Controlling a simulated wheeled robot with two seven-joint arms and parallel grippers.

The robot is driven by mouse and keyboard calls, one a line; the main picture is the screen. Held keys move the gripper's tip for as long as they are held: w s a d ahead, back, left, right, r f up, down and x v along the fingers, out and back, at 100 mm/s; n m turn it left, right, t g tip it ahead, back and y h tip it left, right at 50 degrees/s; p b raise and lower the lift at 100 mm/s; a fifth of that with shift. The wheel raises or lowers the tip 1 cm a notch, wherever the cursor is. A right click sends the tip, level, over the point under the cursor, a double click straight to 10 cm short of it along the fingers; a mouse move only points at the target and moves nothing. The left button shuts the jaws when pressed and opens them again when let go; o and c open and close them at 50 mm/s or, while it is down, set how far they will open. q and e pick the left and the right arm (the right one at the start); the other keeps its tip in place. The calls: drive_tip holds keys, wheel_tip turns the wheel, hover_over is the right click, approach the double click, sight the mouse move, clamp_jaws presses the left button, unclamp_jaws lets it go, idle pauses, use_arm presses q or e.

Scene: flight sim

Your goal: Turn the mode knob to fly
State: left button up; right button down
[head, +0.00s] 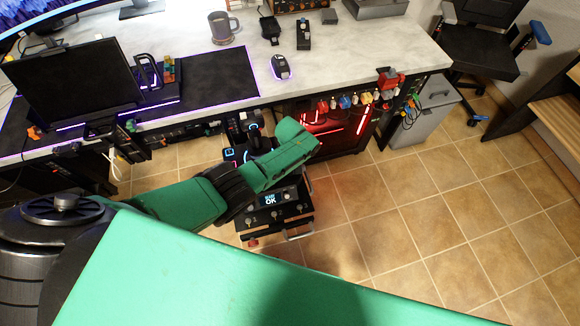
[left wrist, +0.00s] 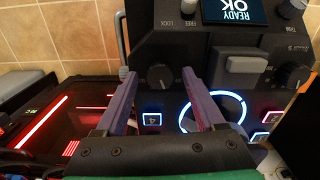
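The black flight control panel (head: 262,222) stands on the floor before the desk, with a small READY OK screen (head: 271,199) also in the left wrist view (left wrist: 238,8). In the left wrist view, my left gripper (left wrist: 159,78) is open, its two purple fingers pointing at the panel. A round black knob (left wrist: 160,77) shows between the fingertips; I cannot tell whether they touch it. A blue-lit ring (left wrist: 241,104) lies to the right, partly behind the right finger. I cannot read which knob is the mode knob. In the head view my left gripper is hidden by my green forearm.
A grey lever block (left wrist: 241,65) and another knob (left wrist: 291,77) sit on the panel's right. A lit button (left wrist: 152,120) lies between the fingers. A red-lit computer case (head: 335,125) stands under the desk (head: 360,50). Tiled floor (head: 430,200) is clear on the right.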

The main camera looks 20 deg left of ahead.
use_arm(q)
wheel_tip(320, 180, up, 6)
drive_tip(key=p, duration=0.4)
drive_tip(key=shift+f, duration=0.25)
wheel_tip(320, 180, up, 9)
drive_tip(key=p, duration=0.2)
drive_tip(key=shift+s, duration=0.1)
